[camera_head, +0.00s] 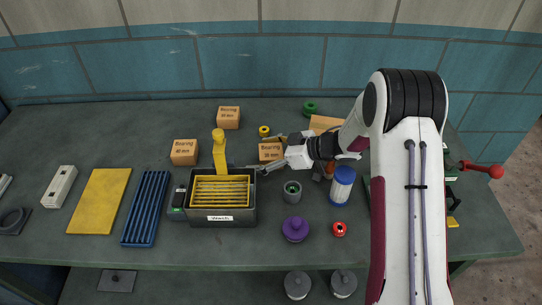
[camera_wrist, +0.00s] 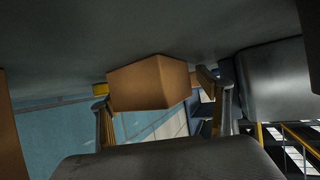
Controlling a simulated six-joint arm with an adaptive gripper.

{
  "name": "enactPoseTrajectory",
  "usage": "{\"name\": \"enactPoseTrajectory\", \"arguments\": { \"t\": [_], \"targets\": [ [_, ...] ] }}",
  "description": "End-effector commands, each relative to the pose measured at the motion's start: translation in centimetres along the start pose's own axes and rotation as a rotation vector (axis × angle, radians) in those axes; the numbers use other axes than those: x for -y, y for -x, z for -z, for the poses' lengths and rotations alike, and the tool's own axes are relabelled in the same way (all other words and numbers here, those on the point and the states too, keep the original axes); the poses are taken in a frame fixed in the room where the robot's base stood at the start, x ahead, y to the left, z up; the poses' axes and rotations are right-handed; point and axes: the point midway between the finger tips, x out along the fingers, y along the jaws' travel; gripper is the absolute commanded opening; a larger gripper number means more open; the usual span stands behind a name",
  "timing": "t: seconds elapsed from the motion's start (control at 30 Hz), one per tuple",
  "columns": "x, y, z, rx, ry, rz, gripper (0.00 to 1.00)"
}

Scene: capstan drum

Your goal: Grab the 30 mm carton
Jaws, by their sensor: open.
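Three brown cartons with printed labels stand on the bench in the head view: one at the back (camera_head: 228,117), one on the left (camera_head: 184,152) and one (camera_head: 270,152) by my gripper. The label sizes are too small to read for certain, so I cannot tell which is the 30 mm one. My gripper (camera_head: 269,155) is open, with its fingers reaching left on either side of the nearest carton. In the wrist view that carton (camera_wrist: 150,83) shows between the spread fingers of my gripper (camera_wrist: 153,91). Contact with either finger is not clear.
A dark bin with yellow slats (camera_head: 222,212) stands just left of and in front of the gripper. A grey cup (camera_head: 292,192), a blue-and-white can (camera_head: 341,186) and a purple knobbed piece (camera_head: 295,229) stand nearby. A yellow ring (camera_head: 264,131) lies behind the carton.

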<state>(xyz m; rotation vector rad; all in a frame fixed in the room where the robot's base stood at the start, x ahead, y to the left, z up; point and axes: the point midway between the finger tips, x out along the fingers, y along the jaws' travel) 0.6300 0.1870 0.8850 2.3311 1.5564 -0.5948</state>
Motion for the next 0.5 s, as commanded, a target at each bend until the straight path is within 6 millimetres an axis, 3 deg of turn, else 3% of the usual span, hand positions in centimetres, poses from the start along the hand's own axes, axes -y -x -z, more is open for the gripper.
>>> {"name": "enactPoseTrajectory", "arguments": {
  "t": [0.27, 0.43, 0.5],
  "targets": [
    [0.00, 0.03, 0.00, 0.000, 0.000, 0.000, 0.77],
    [0.01, 0.03, -0.01, 0.000, 0.000, 0.000, 0.38],
    [0.01, 0.03, -0.02, 0.000, 0.000, 0.000, 0.35]
  ]
}}
